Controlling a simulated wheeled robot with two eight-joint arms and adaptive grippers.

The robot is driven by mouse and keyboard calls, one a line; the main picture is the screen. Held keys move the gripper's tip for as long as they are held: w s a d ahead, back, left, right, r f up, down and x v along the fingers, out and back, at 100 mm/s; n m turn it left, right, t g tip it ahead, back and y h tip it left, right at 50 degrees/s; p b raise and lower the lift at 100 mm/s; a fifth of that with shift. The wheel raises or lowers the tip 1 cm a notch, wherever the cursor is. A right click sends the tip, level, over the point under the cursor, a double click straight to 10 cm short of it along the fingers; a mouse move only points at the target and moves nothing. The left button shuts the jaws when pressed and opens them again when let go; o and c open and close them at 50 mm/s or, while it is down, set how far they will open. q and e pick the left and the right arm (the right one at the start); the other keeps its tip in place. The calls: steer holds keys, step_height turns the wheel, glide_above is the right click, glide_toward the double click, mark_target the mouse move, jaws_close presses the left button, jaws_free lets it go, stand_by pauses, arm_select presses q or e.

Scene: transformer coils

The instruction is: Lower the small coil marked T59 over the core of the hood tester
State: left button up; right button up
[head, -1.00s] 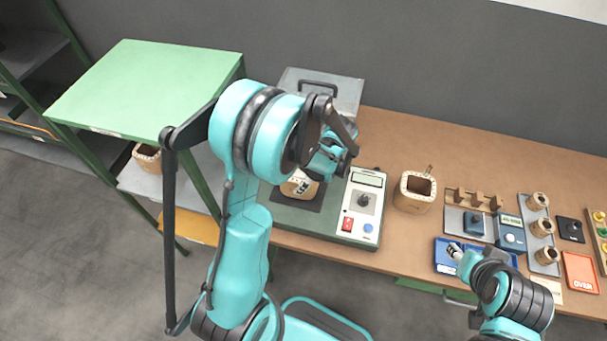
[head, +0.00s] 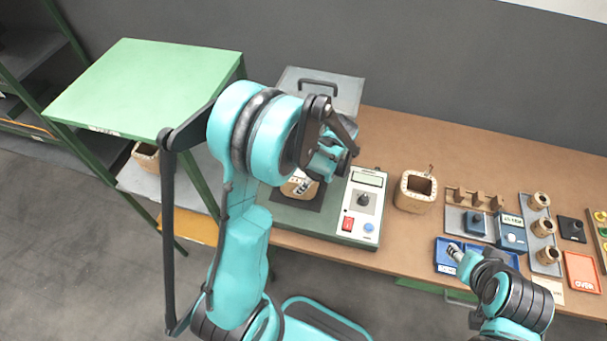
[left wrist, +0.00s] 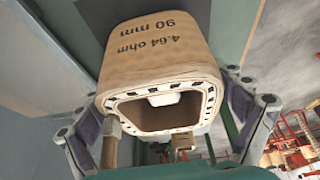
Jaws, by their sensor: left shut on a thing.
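My left gripper (head: 318,172) is shut on a tan coil (head: 296,188) over the dark pad of the hood tester (head: 296,215). In the left wrist view the coil (left wrist: 150,50) fills the middle, between the two fingers (left wrist: 165,128). Its side reads "4.64 ohm" and "90 mm". Its squarish opening faces the camera and a pale block shows inside; I cannot tell whether that is the core. The mark on the coil in the head view is too small to read surely. My right gripper (head: 456,252) is over a blue tray; its jaws are unclear.
The tester's control panel (head: 362,205) is just right of the coil, its grey hood (head: 325,88) behind. A larger coil (head: 415,192) stands farther right. Another coil (head: 146,157) sits on the shelf under the green top (head: 140,85). A blue tray (head: 447,262) and small coils (head: 540,227) are at right.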

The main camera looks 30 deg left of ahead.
arm_select(q)
steer(key=shift+f+b, duration=0.8)
steer(key=shift+f, duration=0.1)
steer(key=o, duration=1.4)
steer(key=shift+r, duration=0.1)
steer(key=shift+c, duration=0.2)
steer(key=shift+r+p, duration=3.6)
steer(key=shift+r, duration=1.45)
